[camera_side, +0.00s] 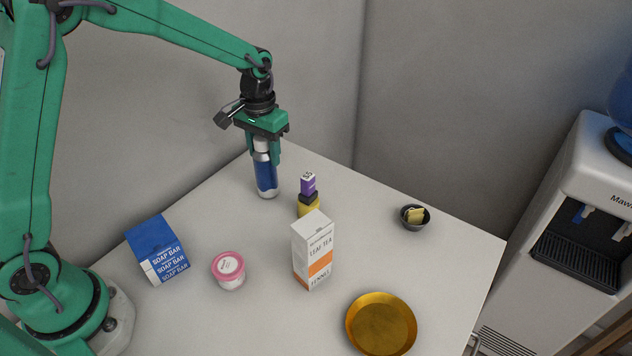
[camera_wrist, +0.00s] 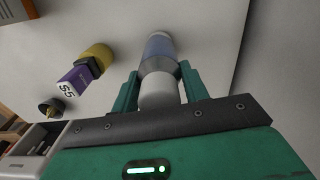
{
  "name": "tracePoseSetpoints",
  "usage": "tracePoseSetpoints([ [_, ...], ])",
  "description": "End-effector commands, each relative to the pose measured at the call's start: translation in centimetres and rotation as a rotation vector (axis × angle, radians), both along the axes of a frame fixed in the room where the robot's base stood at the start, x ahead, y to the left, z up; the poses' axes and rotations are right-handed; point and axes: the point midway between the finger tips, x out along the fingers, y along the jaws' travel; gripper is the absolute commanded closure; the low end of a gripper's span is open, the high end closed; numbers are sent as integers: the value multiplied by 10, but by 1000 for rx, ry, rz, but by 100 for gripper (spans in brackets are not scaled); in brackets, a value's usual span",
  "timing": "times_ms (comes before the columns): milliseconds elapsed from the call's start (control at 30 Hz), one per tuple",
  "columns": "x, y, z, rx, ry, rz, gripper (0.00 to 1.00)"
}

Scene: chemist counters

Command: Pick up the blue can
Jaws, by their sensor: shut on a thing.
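The blue can (camera_side: 266,179) is a slim upright cylinder with a silver and white top, near the back corner of the table. My gripper (camera_side: 264,156) points down over it and is shut on its upper part. In the wrist view, the two green fingers of my gripper (camera_wrist: 158,90) stand on either side of the can (camera_wrist: 160,48), around its silver band and white cap. The can's base is at or very near the table top; I cannot tell whether it touches.
A tea box (camera_side: 313,252), pink-lidded tub (camera_side: 229,270), soap box (camera_side: 158,250), golden dish (camera_side: 381,325) and dark bowl (camera_side: 414,224) are on the table (camera_side: 362,261). A water dispenser (camera_side: 580,215) stands right.

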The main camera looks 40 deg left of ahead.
Motion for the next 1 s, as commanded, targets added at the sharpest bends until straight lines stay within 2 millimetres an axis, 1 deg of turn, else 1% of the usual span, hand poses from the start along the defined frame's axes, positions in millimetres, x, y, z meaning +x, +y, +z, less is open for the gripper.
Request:
tracePoseSetpoints([
  [267, 1, 0, 9, 0, -4, 0, 100],
  [367, 1, 0, 18, 0, -4, 0, 100],
  [533, 1, 0, 42, -1, -5, 0, 100],
  [1000, -45, -67, 89, -1, -3, -4, 100],
])
